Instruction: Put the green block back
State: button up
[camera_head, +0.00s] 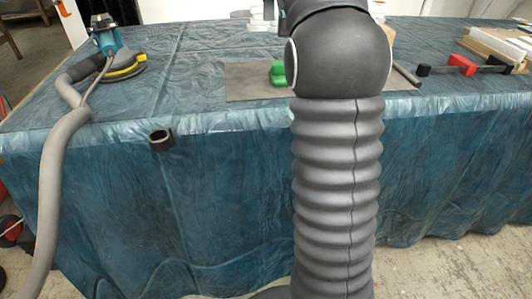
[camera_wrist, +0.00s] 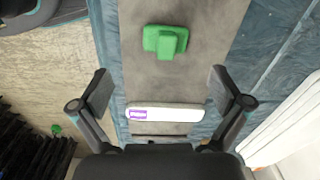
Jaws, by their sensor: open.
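The green block (camera_wrist: 165,42) lies on a grey mat (camera_wrist: 208,15) in the wrist view, ahead of my gripper and between the lines of its fingers. It has a raised part on top. In the head view the green block (camera_head: 278,74) shows at the left edge of my arm, which hides part of it and of the grey mat (camera_head: 245,82). My gripper (camera_wrist: 160,88) is open and empty, its two fingers wide apart. A white bar with a purple label (camera_wrist: 165,113) lies nearer to the gripper than the block, and nothing touches the block.
A table under blue plastic sheeting (camera_head: 190,80) carries the mat. A sander with a grey hose (camera_head: 112,52) stands at the far left. A red and black clamp (camera_head: 462,65) lies at the right by pale boards (camera_head: 498,45). A black ring (camera_head: 161,140) is at the front edge.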

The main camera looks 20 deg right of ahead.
jog(key=s+a+f+n+t, duration=0.2)
jog(key=s+a+f+n, duration=0.45)
jog(key=s, duration=0.35)
jog(key=s+a+f+n+t, duration=0.2)
jog(key=s+a+f+n, duration=0.35)
jog(key=s+n, duration=0.35)
jog(key=s+a+f+n+t, duration=0.1)
jog(key=s+f+n, duration=0.3)
jog(key=s+f, duration=0.4)
jog(key=shift+a+f, duration=0.75)
jog(key=shift+a, duration=0.05)
